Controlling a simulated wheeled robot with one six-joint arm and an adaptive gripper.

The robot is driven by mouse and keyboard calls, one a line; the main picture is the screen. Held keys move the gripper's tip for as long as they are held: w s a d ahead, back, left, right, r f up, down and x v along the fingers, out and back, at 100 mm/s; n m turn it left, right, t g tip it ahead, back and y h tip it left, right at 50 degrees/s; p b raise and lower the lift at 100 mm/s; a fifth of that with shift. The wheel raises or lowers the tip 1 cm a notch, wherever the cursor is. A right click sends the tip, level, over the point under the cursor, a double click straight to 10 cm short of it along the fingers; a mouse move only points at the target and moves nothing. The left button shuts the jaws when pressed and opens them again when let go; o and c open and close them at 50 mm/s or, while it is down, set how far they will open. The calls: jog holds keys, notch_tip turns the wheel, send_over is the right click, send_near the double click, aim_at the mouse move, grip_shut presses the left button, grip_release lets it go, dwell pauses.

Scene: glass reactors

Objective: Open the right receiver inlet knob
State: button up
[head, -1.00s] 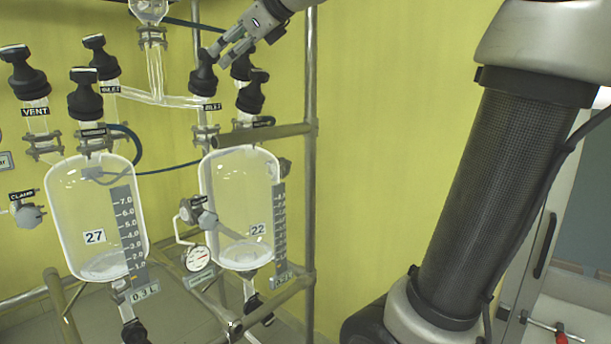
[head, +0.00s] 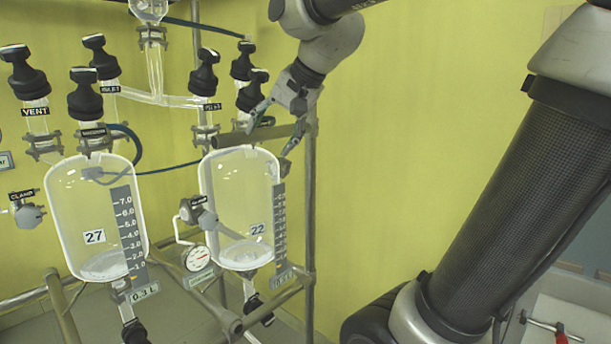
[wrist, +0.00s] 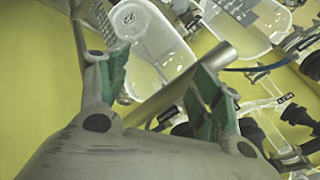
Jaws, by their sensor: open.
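The right receiver (head: 238,190) is a clear glass vessel marked 22. Its inlet knob (head: 205,72) is a black knob on a glass neck at the vessel's upper left, above a small inlet label (head: 211,106). My gripper (head: 273,127) is open and empty, to the right of and below this knob and apart from it. Its fingers are beside the right end of a grey horizontal bar. In the wrist view the open green-padded fingers (wrist: 158,80) have the bar and the receiver (wrist: 150,45) beyond them. Several black knobs show at right there; I cannot tell which is the inlet.
The grey bar (head: 250,136) and an upright post (head: 309,200) are close to my fingers. The left vessel (head: 90,210), marked 27, has several knobs. The yellow wall's right side is clear.

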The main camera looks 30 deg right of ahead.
jog(key=s+d+f+n+g+h, duration=0.1)
jog(key=s+d+f+n+g, duration=0.1)
jog(key=s+f+n, duration=0.3)
notch_tip(320, 180, down, 3)
jog(key=s+d, duration=0.1)
jog(key=s, duration=0.1)
jog(key=shift+s+n, duration=0.35)
jog(key=shift+n, duration=0.05)
jog(key=shift+d, duration=0.1)
